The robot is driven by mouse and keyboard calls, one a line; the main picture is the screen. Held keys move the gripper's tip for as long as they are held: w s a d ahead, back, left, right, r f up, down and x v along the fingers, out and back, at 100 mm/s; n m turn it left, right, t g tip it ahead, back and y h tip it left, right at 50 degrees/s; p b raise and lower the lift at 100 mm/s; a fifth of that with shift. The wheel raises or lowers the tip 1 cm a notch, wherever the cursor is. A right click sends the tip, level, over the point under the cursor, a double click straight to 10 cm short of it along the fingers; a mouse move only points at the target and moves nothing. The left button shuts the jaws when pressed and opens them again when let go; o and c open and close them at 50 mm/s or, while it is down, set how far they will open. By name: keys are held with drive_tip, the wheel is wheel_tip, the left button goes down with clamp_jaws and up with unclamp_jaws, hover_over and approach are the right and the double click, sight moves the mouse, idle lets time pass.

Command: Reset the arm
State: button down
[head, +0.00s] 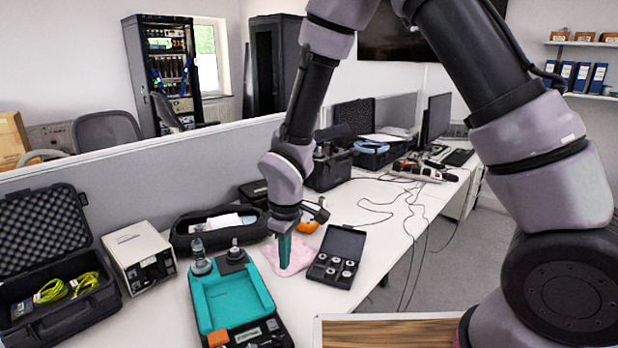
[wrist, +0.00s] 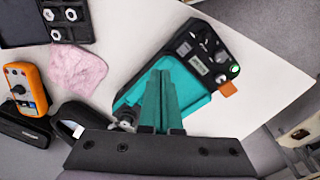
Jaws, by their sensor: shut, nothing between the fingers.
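My gripper (head: 284,252) hangs from my arm over the white desk, pointing down with its green fingers shut and nothing between them. In the head view it is in front of the pink cloth and right of the teal-topped calibration device (head: 238,302). In the wrist view the closed fingers (wrist: 161,80) overlap the teal recess of the device (wrist: 199,98), which is partly hidden behind them. The recess looks empty where it shows. I cannot tell the exact height of the fingertips above the desk.
A pink cloth (head: 283,264) and an open black case of round metal pieces (head: 338,256) lie right of the device. A white box (head: 138,253), an open padded case (head: 45,226) with yellow cable and a black pouch (head: 186,240) stand left and behind. An orange meter (wrist: 26,88) lies nearby.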

drive_tip(key=w+d+r+m+t+y, duration=0.1)
drive_tip(key=w+d+r+m, duration=0.25)
drive_tip(key=d+r, duration=0.55)
drive_tip(key=w+d+r+m+t, duration=0.1)
drive_tip(key=w+d+r+m, duration=0.35)
drive_tip(key=r, duration=0.75)
drive_tip(key=s+d+r+m+t, duration=0.2)
drive_tip(key=s+d+r+m, duration=0.2)
drive_tip(key=d, duration=0.5)
drive_tip(key=s+d+r+m+t, duration=0.2)
drive_tip(key=s+d+r+m, duration=0.3)
drive_tip(key=s+d+r, duration=0.3)
wheel_tip(320, 180, up, 3)
drive_tip(key=shift+s+d+f+m+t, duration=0.15)
drive_tip(key=shift+d+f+m+t, duration=0.05)
drive_tip(key=shift+d+m+t, duration=0.15)
drive_tip(key=shift+y, duration=0.3)
